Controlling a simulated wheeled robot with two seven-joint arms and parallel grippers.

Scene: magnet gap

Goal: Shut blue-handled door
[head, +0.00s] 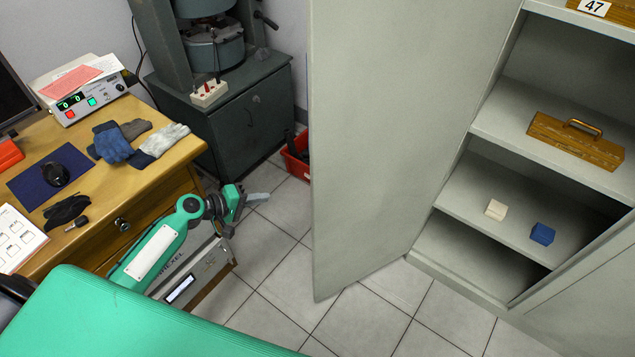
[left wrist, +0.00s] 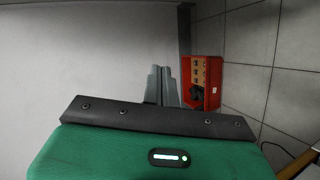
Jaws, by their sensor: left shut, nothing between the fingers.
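A tall grey cabinet door (head: 385,130) stands swung open in the head view, hinged on the left side of the open cabinet. No blue handle shows on the door face I see; its other face is hidden. My left gripper (head: 258,198) is shut and empty, low over the floor to the left of the door's free edge, apart from it in the picture. Its closed fingers (left wrist: 162,86) also show in the left wrist view, against a pale grey surface. I cannot tell whether that surface is the door or a wall. My right gripper is not in view.
Cabinet shelves hold a wooden toolbox (head: 576,141), a white block (head: 496,209) and a blue block (head: 542,234). A red bin (head: 297,158) sits on the floor behind the door's edge. A wooden desk (head: 172,172) stands left. Tiled floor below the door is clear.

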